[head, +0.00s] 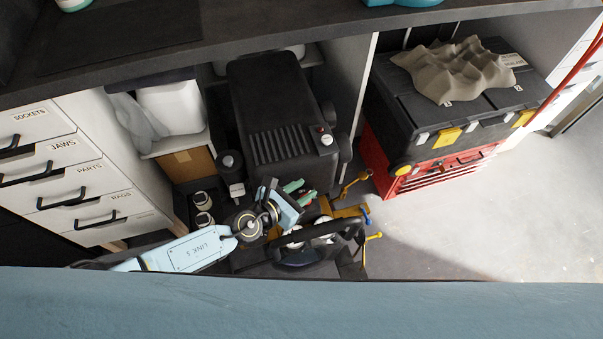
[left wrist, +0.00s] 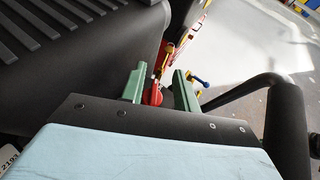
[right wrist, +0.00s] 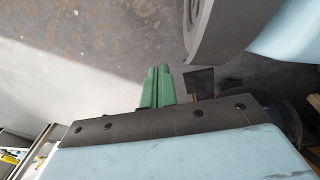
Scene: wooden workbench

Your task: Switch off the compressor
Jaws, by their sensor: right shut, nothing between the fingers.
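The compressor (head: 268,105) is a dark box with a ribbed top, standing under the bench. The compressor's ribbed top also fills the upper left of the left wrist view (left wrist: 70,55). My right gripper (right wrist: 158,72) is shut and empty, over the floor.
A black handle bar (left wrist: 245,90) is right of the left fingers. Yellow clamps (head: 350,210) lie near the compressor. A red tool chest (head: 440,175) with a black case (head: 440,115) stands right, white drawers (head: 75,175) left. The floor at right is clear.

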